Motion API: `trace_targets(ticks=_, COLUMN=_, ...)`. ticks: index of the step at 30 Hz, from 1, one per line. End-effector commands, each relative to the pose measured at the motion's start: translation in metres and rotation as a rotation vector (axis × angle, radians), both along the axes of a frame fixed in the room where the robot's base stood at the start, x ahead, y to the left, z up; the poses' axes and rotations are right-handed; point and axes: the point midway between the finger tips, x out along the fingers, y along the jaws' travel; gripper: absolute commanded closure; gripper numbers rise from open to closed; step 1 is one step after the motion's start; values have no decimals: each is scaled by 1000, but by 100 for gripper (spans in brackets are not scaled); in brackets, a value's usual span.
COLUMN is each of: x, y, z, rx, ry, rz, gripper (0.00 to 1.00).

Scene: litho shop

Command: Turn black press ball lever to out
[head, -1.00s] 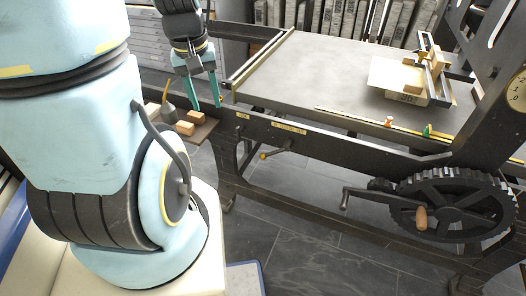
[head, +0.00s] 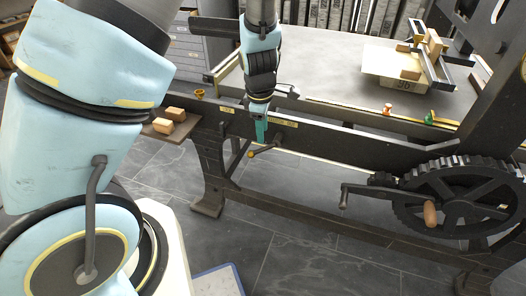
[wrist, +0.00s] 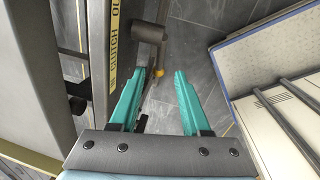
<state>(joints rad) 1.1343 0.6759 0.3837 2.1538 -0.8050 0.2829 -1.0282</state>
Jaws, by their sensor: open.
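The black press lever (head: 266,150) sticks out from the front of the press frame and ends in a yellow ball (head: 251,154). In the head view it points left and slightly down. My gripper (head: 261,132) is above and close to the lever, fingers pointing down. In the wrist view my open teal fingers (wrist: 160,76) stand either side of the yellow ball (wrist: 158,73), which appears beyond the tips and nearer the left one. The lever's dark hub (wrist: 150,32) is above it in that view. Contact with the lever cannot be told.
A yellow label strip (wrist: 113,50) reading "CLUTCH OU…" runs along the press frame (head: 340,140). A geared wheel with a crank handle (head: 430,213) stands at right. A shelf with wooden blocks (head: 163,126) is at left. Open tiled floor lies below.

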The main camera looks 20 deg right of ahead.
Motion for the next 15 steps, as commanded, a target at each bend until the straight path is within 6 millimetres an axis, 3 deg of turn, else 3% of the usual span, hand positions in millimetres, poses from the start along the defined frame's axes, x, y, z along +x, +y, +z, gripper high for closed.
trace_targets(ticks=9, x=7, y=-4, z=-61, rx=1, ry=3, rz=2, gripper=53)
trace_targets(ticks=15, x=11, y=-6, z=-85, rx=1, ry=2, rz=0, gripper=53)
